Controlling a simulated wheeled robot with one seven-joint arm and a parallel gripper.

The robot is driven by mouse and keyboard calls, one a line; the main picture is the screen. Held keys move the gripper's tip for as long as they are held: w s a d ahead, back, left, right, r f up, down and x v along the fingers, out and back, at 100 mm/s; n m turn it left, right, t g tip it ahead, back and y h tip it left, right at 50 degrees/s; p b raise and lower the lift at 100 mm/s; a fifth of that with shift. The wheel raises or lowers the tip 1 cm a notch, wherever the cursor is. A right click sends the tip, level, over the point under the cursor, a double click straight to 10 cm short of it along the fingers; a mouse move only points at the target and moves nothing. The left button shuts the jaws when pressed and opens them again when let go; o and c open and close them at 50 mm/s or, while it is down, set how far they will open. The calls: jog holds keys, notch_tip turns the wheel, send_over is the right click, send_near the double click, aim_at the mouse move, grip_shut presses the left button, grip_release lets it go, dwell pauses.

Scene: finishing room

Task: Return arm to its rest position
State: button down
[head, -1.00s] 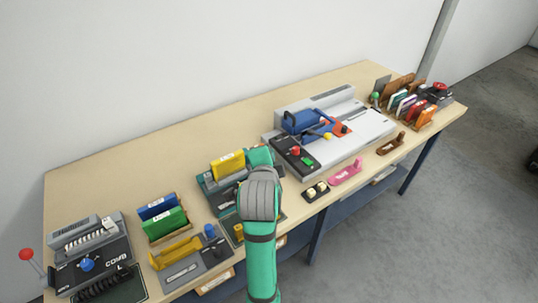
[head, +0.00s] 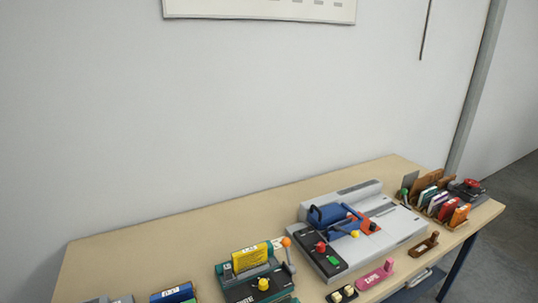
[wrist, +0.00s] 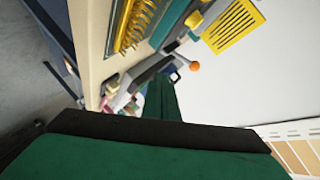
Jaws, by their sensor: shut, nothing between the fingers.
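In the wrist view my gripper (wrist: 162,100) shows as a narrow green shape beyond a dark bar and wide green body across the bottom. Its fingers are together with nothing between them. It is apart from the workbench, which runs steeply along the left of that view. My arm and gripper are out of the head view.
The bench (head: 150,255) carries a teal machine (head: 225,283) with an orange-knobbed lever (head: 286,242), a grey machine (head: 400,228) and a rack of coloured items (head: 440,205) at right. The wrist view shows a yellow coil (wrist: 135,25) and yellow slotted plate (wrist: 233,27).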

jog(key=s+a+f+n+y, duration=0.1)
jog(key=s+a+f+n, duration=0.3)
jog(key=s, duration=0.5)
jog(key=s+a+f+n, duration=0.1)
jog(key=s+f+n, duration=0.1)
jog(key=s+f, duration=0.5)
jog(key=s+a+r+n+y, duration=0.1)
jog(key=s+r+n, duration=0.1)
jog(key=s, duration=0.8)
jog(key=s+a+r+n+t+y, duration=0.1)
jog(key=s+n, duration=0.4)
jog(key=s, duration=0.6)
jog(key=shift+a+r, duration=0.5)
jog(key=shift+r, duration=0.3)
